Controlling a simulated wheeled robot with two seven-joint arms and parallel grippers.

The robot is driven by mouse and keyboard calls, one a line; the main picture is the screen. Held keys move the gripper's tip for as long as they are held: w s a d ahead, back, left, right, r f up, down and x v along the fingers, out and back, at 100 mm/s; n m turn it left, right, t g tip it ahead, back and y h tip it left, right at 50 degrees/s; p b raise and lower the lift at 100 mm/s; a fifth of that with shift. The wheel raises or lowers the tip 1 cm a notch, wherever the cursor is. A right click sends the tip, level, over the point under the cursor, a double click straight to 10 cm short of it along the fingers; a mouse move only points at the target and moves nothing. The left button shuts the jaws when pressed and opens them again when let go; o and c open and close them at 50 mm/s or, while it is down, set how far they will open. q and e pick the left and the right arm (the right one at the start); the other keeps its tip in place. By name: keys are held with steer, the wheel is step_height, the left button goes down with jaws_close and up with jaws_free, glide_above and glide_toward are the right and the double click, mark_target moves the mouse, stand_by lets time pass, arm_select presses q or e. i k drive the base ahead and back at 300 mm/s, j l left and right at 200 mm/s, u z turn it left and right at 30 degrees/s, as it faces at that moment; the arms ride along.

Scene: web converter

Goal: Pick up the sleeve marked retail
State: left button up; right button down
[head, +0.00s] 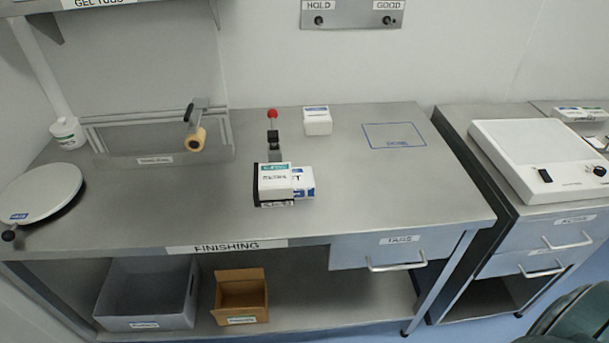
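A small group of white packs with a black holder (256,186) stands near the middle of the finishing bench. The front pack (275,180) is white with a green band and small dark lettering that I cannot read surely. Another white pack with a blue label (305,181) sits against it on the right. A separate white pack with a blue label (317,121) stands farther back. I cannot tell which of these is the sleeve marked retail. Neither of my grippers is in view.
A red-knobbed lever device (273,135) stands behind the group. A tape roll (195,140) on a stand and a round plate (40,194) are at left. A blue outlined square (394,135) at right is empty. A grey bin (148,295) and cardboard box (241,297) sit below.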

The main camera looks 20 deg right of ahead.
mark_target(275, 179)
steer(key=k+l, duration=0.1)
steer(key=l, duration=1.05)
steer(key=k+l, duration=0.15)
steer(key=l, duration=1)
steer(key=k+u, duration=0.05)
